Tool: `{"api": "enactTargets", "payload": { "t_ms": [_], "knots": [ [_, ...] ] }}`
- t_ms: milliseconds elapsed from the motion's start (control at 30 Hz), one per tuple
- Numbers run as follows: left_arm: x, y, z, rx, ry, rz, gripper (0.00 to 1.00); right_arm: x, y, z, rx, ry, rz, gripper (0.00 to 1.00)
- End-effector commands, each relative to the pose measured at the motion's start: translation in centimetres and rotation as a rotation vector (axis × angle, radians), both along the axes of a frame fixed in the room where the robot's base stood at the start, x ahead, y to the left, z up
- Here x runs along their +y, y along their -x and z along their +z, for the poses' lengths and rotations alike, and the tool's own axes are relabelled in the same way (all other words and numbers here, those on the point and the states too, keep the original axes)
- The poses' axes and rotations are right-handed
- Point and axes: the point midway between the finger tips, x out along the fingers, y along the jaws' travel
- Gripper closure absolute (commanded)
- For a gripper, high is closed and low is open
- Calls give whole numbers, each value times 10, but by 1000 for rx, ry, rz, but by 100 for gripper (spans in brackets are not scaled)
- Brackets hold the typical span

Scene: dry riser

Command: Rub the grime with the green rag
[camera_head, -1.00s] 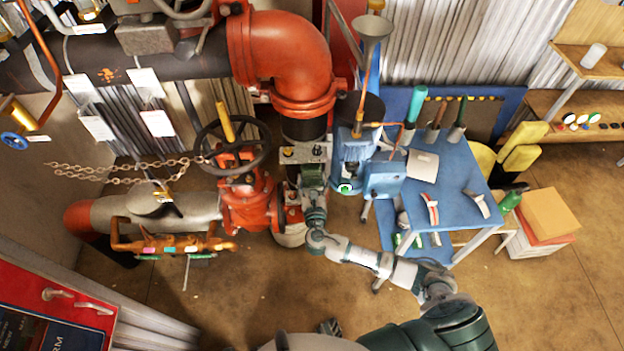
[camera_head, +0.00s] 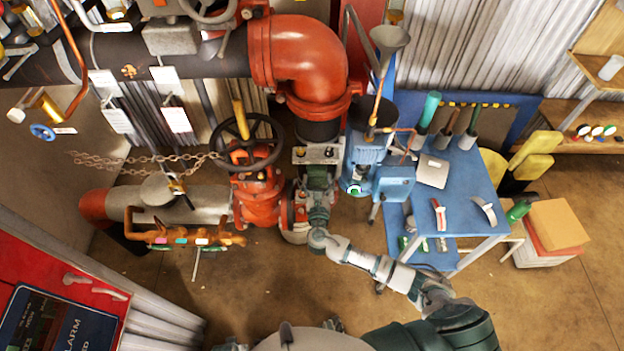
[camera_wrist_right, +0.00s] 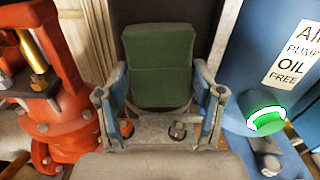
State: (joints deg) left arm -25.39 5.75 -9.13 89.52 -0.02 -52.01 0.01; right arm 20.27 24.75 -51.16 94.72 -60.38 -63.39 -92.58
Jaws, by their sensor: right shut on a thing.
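The green rag (camera_wrist_right: 158,65) looks like a folded, block-shaped pad in the right wrist view. My right gripper (camera_wrist_right: 160,105) is shut on it, with one finger on each side of its lower part. In the head view the right gripper (camera_head: 318,182) reaches to the grey fitting under the orange elbow pipe, between the orange valve and the blue pump. I cannot tell whether the rag touches a surface. No grime can be made out; the rag and gripper cover part of the fitting. My left gripper does not show.
The orange valve (camera_head: 257,190) with its black handwheel stands close on the left. The blue pump (camera_head: 367,160) stands close on the right. A blue table (camera_head: 455,215) with tools stands further right. Open floor (camera_head: 270,290) lies in front.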

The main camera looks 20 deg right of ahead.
Motion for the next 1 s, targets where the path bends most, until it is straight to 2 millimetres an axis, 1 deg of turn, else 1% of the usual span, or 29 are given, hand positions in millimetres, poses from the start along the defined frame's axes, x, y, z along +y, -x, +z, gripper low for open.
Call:
{"api": "enactTargets", "payload": {
  "t_ms": [33, 133, 233, 367, 467, 800, 1000],
  "knots": [
    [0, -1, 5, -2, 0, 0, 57, -7, 1, 3, -1, 2, -3, 61],
    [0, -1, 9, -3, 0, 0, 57, -14, 5, 2, -1, 1, -1, 61],
    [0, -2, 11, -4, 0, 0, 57, -18, 6, 2, -2, 2, 0, 61],
    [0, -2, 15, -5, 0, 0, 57, -19, 3, 1, 0, -1, -1, 61],
    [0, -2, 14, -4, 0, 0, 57, -14, 1, 0, -1, -2, 0, 61],
    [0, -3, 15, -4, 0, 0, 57, 17, -6, 0, 0, -2, 1, 61],
    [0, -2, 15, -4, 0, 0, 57, 21, -6, 0, -1, 0, 1, 61]
  ]
}}
